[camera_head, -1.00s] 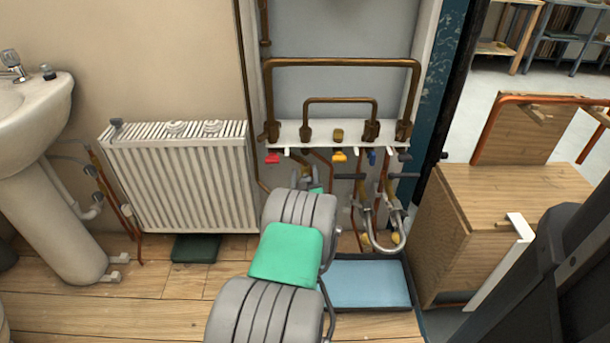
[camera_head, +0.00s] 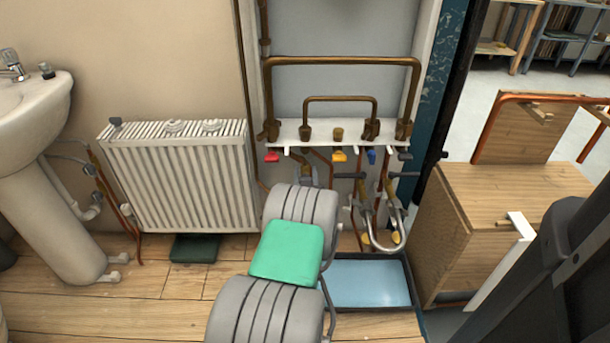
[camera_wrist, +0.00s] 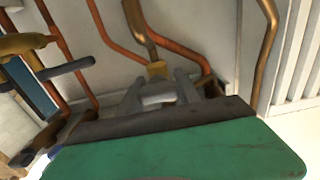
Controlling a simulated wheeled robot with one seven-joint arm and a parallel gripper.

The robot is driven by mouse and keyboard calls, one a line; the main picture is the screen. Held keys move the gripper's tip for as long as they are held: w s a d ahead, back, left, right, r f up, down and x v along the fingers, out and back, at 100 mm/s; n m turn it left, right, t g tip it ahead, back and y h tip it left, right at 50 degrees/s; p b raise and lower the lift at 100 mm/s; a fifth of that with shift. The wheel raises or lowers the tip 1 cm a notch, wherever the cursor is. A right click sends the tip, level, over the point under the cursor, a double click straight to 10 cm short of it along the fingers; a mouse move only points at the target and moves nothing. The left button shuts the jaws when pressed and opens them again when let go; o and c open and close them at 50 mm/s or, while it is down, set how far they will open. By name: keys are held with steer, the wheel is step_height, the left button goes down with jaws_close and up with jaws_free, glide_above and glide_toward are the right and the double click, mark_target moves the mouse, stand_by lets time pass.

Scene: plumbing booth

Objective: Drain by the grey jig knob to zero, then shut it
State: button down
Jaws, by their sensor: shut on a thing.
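In the wrist view, my gripper (camera_wrist: 158,92) is shut on a light grey knob (camera_wrist: 158,98), with one grey finger on each side of it. A brass fitting (camera_wrist: 157,70) and a pipe sit just behind the knob. The green and dark body of my gripper fills the bottom of that view. No gauge reading can be made out in either view.
A silver looped hose (camera_head: 372,240) hangs above a dark-rimmed blue tray (camera_head: 365,285). A radiator (camera_head: 180,185) stands left, a wooden cabinet (camera_head: 510,205) right.

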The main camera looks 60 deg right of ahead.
steer(key=c, duration=0.8)
jaws_free()
steer(key=shift+c, duration=0.2)
steer(key=v, duration=0.7)
steer(key=shift+s+a+p, duration=0.2)
steer(key=shift+a+p, duration=0.15)
steer(key=shift+p, duration=0.1)
